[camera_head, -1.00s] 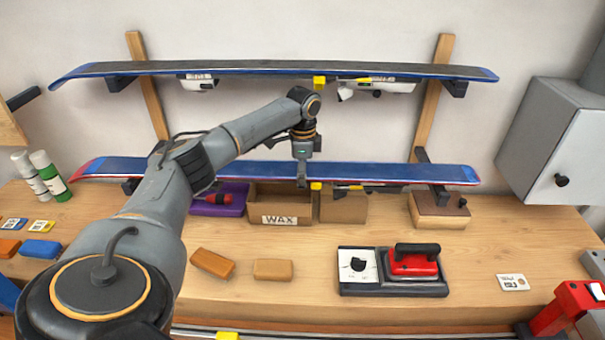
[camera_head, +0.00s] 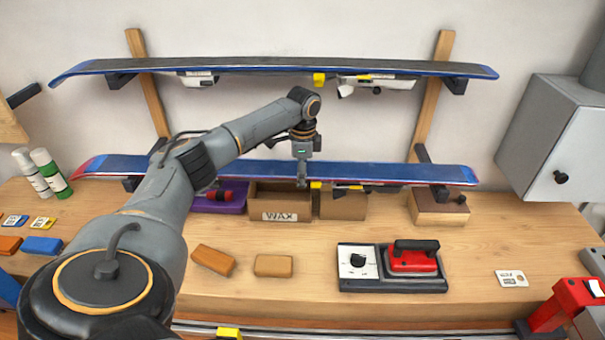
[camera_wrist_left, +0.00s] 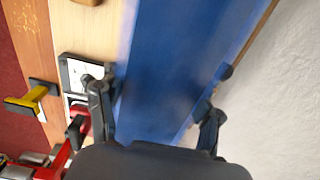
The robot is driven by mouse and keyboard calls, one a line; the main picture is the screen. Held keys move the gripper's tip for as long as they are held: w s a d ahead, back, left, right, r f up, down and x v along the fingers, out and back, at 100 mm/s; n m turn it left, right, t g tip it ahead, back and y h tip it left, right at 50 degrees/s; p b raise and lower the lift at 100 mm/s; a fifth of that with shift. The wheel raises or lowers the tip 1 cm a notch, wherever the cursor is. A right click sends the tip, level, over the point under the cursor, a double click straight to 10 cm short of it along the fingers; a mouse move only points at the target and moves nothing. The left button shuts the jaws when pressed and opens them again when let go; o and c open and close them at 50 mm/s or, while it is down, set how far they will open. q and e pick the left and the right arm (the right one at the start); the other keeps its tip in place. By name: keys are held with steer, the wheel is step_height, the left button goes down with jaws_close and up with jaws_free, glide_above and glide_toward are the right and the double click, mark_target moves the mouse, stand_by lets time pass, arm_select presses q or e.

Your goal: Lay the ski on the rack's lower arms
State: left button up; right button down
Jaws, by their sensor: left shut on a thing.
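The blue ski (camera_head: 370,171) with a red left tip lies level across the rack's lower arms. The lower right arm (camera_head: 440,193) shows under it; the lower left arm (camera_head: 131,184) is partly hidden. I cannot tell whether the ski touches both. My left gripper (camera_head: 302,182) is shut on the ski near its middle. In the left wrist view the ski (camera_wrist_left: 170,60) runs between the fingers of the gripper (camera_wrist_left: 158,95). The rack's wooden uprights (camera_head: 433,85) stand against the wall. My right gripper is not in view.
Another ski (camera_head: 280,67) lies on the upper arms. A red iron (camera_head: 412,259) sits on the bench. A grey cabinet (camera_head: 548,140) is at right. The bench's front middle has free room.

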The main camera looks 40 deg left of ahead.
arm_select(q)
steer(key=shift+w+r, duration=0.1)
steer(key=o, duration=1.5)
steer(key=shift+d+f, duration=0.1)
steer(key=shift+f, duration=0.1)
step_height(320, 180, up, 12)
steer(key=shift+r, duration=0.2)
